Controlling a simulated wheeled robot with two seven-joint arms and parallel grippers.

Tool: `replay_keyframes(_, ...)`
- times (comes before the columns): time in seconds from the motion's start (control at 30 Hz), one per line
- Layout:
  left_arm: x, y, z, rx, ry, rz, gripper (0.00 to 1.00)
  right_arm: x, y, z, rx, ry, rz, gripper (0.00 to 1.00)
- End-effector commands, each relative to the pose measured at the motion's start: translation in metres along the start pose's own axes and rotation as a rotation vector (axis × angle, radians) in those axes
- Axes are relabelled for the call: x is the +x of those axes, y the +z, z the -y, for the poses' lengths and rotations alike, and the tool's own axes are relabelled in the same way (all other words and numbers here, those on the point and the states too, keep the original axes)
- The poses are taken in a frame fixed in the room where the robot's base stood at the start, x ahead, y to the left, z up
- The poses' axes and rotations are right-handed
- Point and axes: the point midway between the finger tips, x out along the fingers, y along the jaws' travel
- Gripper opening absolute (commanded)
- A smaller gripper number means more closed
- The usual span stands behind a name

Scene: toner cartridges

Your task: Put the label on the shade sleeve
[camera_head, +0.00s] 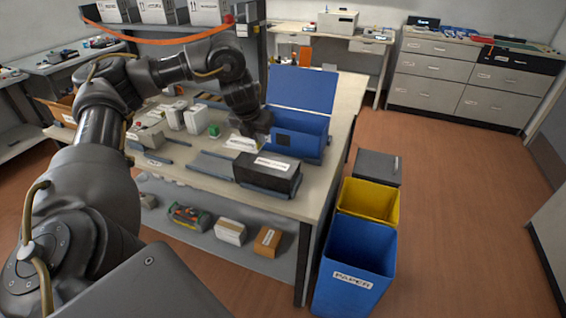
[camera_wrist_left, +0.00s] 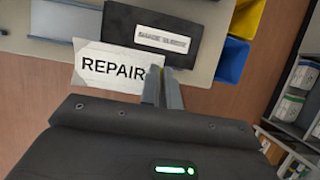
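The label is a white card reading REPAIR (camera_wrist_left: 108,66); in the head view it is a white patch (camera_head: 240,143) beside my left gripper (camera_head: 254,138). In the left wrist view the left gripper's fingers (camera_wrist_left: 161,88) are close together at the card's right edge, shut on it. The shade sleeve is a long black box with a white name strip (camera_head: 262,180), at the table's front right edge. It also shows in the left wrist view (camera_wrist_left: 125,16), just beyond the card, which overlaps its lower left in the picture. The right gripper is not in view.
An open blue box (camera_head: 300,135) stands behind the sleeve. White boxes (camera_head: 193,120) and a green item (camera_head: 214,130) stand to the left on the table (camera_head: 322,165). Yellow (camera_head: 370,200) and blue (camera_head: 355,260) bins stand on the floor to the right.

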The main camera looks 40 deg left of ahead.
Motion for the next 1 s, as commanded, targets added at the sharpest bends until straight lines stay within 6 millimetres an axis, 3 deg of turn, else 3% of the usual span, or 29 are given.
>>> replay_keyframes(0.03, 0.015, 0.004, 0.011, 0.002, 0.0, -0.004, 0.0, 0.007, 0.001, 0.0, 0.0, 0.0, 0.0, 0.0)
replay_keyframes(0.13, 0.032, 0.017, 0.029, -0.001, 0.0, -0.005, 0.0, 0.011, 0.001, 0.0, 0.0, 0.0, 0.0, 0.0)
replay_keyframes(0.33, 0.074, 0.022, 0.048, -0.002, 0.0, -0.004, 0.0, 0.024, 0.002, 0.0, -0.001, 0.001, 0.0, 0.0)
replay_keyframes(0.67, 0.088, 0.027, 0.057, -0.001, 0.0, 0.0, 0.0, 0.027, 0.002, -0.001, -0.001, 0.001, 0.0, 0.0)
replay_keyframes(1.0, 0.123, 0.016, 0.059, -0.002, 0.001, -0.001, 0.0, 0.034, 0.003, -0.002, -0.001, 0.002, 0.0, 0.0)
